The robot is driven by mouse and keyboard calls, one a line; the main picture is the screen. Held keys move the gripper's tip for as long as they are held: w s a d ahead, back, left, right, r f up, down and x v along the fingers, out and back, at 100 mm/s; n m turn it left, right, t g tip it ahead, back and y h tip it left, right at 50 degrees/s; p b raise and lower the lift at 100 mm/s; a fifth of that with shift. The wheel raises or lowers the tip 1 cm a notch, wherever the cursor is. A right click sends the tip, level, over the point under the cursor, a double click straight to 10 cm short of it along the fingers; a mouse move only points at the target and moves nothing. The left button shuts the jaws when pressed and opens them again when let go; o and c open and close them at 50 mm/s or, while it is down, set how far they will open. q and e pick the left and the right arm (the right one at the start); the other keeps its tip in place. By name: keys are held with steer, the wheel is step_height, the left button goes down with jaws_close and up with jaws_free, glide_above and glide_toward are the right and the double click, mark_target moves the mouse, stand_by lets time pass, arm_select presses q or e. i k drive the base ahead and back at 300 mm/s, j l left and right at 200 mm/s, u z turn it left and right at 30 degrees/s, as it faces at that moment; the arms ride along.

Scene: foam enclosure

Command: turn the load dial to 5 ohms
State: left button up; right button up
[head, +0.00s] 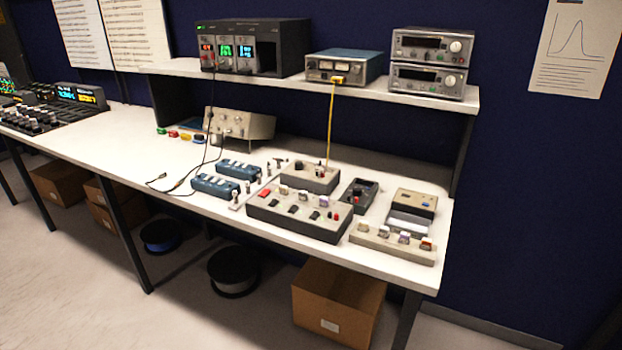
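I cannot tell for sure which control is the load dial, and no ohm markings are readable at this distance. A wide grey control box (283,225) with several small knobs and switches sits near the bench's front edge. Behind it is a smaller grey box (310,177) with a yellow cable rising from it. A beige sloped box (255,126) with knobs stands further back left. Neither of my grippers is in view.
A white bench (135,160) carries two blue modules (215,187), loose black leads and a row of small blocks on a beige strip (392,245). A raised shelf (300,85) holds instruments. A cardboard box (338,310) and cable spools (233,270) are underneath. The floor in front is clear.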

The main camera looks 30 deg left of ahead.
mark_target(298, 165)
steer(key=i+j, duration=0.1)
steer(key=j, duration=0.35)
steer(key=i+j+u, duration=0.15)
steer(key=j, duration=0.75)
steer(key=i+j+u, duration=0.1)
steer(key=j, duration=0.35)
steer(key=i, duration=0.1)
